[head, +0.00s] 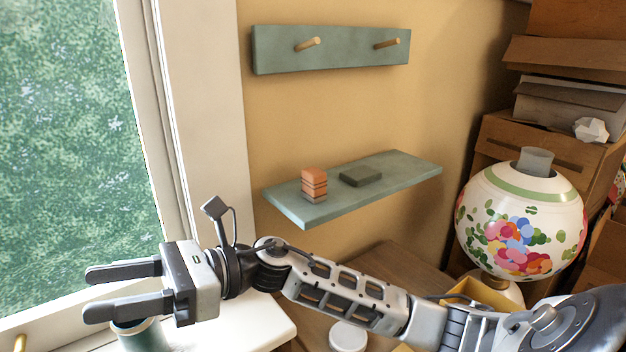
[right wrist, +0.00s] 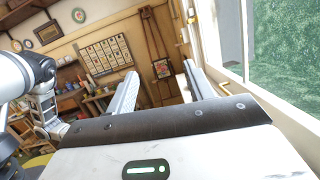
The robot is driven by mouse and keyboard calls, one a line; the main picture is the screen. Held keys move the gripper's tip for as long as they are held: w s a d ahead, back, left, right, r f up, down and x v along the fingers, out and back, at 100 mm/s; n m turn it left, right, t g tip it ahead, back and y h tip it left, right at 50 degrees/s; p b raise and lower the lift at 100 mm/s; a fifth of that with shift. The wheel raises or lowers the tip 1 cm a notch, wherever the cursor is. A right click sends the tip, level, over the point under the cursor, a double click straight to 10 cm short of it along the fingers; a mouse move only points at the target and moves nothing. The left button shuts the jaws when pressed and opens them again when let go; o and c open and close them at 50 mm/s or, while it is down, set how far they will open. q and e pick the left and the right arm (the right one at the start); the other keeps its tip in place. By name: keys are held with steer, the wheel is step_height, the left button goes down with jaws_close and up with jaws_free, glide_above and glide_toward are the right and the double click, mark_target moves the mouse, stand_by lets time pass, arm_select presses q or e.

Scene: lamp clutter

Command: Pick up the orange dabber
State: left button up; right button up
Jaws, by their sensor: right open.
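The orange dabber (head: 314,182) looks like a small orange block with thin grey bands near its base. It stands upright on the left part of the green wall shelf (head: 408,172). My right gripper (head: 88,294) is open and empty, to the left of and lower than the shelf in the head view, with its fingers pointing left, away from the dabber. In the right wrist view its two fingers (right wrist: 160,72) are spread with nothing between them, and the dabber does not show there. My left gripper is not seen.
A dark green flat block (head: 361,177) lies right of the dabber. A pegged rail (head: 350,58) hangs above. A flowered globe lamp (head: 522,222) stands at right before cardboard boxes (head: 560,55). A green pot (head: 142,336) is below my gripper, by the window (head: 75,130).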

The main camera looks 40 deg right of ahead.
steer(key=d+r+n+g+h, duration=0.1)
steer(key=d+n+g+h, duration=0.15)
steer(key=n, duration=0.55)
steer(key=n+t+h+p, duration=0.2)
steer(key=n+t+h, duration=0.2)
steer(key=n+h, duration=1.1)
glide_toward(315, 171)
steer(key=a+r+m+h, duration=0.3)
steer(key=a, duration=0.1)
steer(key=shift+g, duration=0.35)
steer(key=x, duration=0.3)
steer(key=d+b+x, duration=0.1)
steer(key=x, duration=0.4)
steer(key=shift+d+f+b, duration=0.2)
steer(key=shift+f+b, duration=0.1)
steer(key=shift+b, duration=0.1)
steer(key=shift+x, duration=3.1)
steer(key=shift+s, duration=0.1)
steer(key=shift+c, duration=0.3)
